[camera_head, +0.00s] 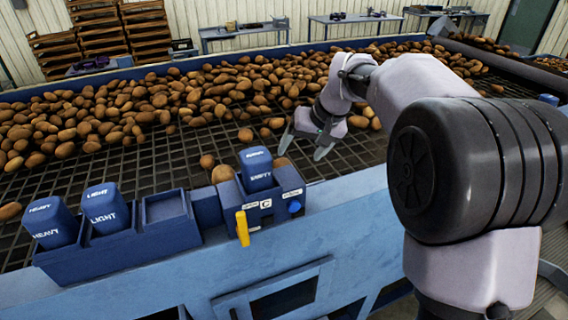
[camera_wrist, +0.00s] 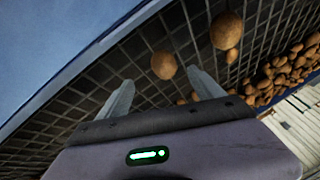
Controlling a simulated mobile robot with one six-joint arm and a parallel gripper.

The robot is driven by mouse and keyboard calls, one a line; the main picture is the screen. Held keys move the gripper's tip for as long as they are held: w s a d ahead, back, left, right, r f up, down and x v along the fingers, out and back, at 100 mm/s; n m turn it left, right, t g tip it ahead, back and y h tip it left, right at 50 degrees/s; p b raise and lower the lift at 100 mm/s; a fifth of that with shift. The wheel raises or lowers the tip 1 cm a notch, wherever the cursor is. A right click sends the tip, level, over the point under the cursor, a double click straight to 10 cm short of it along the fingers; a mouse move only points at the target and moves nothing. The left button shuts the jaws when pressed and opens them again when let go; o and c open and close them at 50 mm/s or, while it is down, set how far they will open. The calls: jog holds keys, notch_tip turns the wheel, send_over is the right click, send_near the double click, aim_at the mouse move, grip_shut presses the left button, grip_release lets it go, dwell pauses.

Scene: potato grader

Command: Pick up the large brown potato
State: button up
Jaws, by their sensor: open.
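A large round brown potato (camera_head: 222,174) lies on the dark grate just behind the blue control box; it also shows near the top of the wrist view (camera_wrist: 226,30). A smaller potato (camera_head: 207,161) is close by it, and this one is also in the wrist view (camera_wrist: 232,55). Another potato (camera_head: 281,163) lies nearer my gripper, appearing between and beyond the fingertips in the wrist view (camera_wrist: 164,65). My gripper (camera_head: 304,148) is open and empty above the grate, right of the large potato. The wrist view shows both fingers spread (camera_wrist: 160,78).
A broad heap of potatoes (camera_head: 140,105) covers the back of the grate (camera_head: 150,160). The control box (camera_head: 265,205), with a blue bin marked EMPTY and a yellow lever (camera_head: 242,228), stands at the front rail. HEAVY (camera_head: 50,222) and LIGHT (camera_head: 106,208) bins are left.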

aim_at(286, 163)
jog(key=w+a+f, duration=0.2)
jog(key=f, duration=0.1)
jog(key=w+a+f, duration=0.1)
jog(key=f, duration=0.1)
jog(key=shift+w+a+f, duration=0.1)
jog(key=shift+w+a, duration=0.05)
jog(key=shift+w, duration=0.25)
jog(key=shift+f+p, duration=0.3)
jog(key=shift+p, duration=0.2)
jog(key=x, duration=0.3)
jog(key=shift+w+f+p, duration=0.3)
jog(key=shift+w, duration=0.05)
jog(key=shift+w+a+f, duration=0.1)
jog(key=shift+w, duration=0.05)
jog(key=shift+s+d, duration=0.2)
jog(key=shift+s, duration=0.15)
jog(key=c, duration=1.6)
